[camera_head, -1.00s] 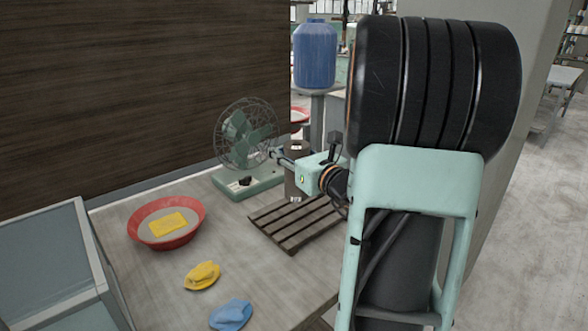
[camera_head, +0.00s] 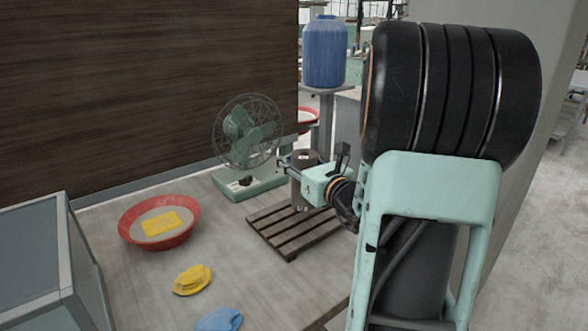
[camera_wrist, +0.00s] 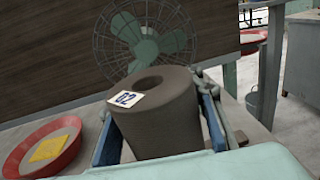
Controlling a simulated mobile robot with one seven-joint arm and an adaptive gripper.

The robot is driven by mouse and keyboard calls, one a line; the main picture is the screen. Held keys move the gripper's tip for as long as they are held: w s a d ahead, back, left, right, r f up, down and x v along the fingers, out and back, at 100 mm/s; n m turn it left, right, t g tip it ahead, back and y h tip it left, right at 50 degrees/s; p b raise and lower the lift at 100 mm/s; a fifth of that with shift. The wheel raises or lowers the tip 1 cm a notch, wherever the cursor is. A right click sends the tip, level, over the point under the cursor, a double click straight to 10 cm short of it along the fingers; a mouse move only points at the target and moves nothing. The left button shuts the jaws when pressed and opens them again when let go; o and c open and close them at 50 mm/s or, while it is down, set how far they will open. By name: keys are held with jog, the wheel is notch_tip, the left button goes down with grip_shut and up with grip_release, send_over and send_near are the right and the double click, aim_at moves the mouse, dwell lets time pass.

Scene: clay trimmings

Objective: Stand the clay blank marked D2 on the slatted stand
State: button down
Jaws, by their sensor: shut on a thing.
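The clay blank (camera_wrist: 160,120) is a grey-brown, thick-walled cylinder with a round hole in its top. A white label on its top rim reads like D2 in the wrist view. My gripper (camera_wrist: 158,135) is shut on it, with one blue-sided finger on each side. In the head view the blank (camera_head: 305,178) is upright, partly hidden by my gripper. It appears over the back part of the dark slatted stand (camera_head: 290,236). I cannot tell whether its base touches the slats. The front slats are bare.
A green fan (camera_head: 247,135) stands just behind and left of the stand. A red bowl (camera_head: 131,228) with a yellow sponge, a yellow cloth-like item (camera_head: 192,280) and a blue one (camera_head: 220,319) lie left and front. A blue barrel (camera_head: 324,52) is behind.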

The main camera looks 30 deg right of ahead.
jog(key=shift+f+b, duration=0.65)
jog(key=shift+f, duration=0.7)
jog(key=shift+f, duration=0.15)
jog(key=c, duration=1.2)
grip_release()
jog(key=shift+c, duration=0.2)
jog(key=s, duration=1.2)
jog(key=shift+d, duration=0.15)
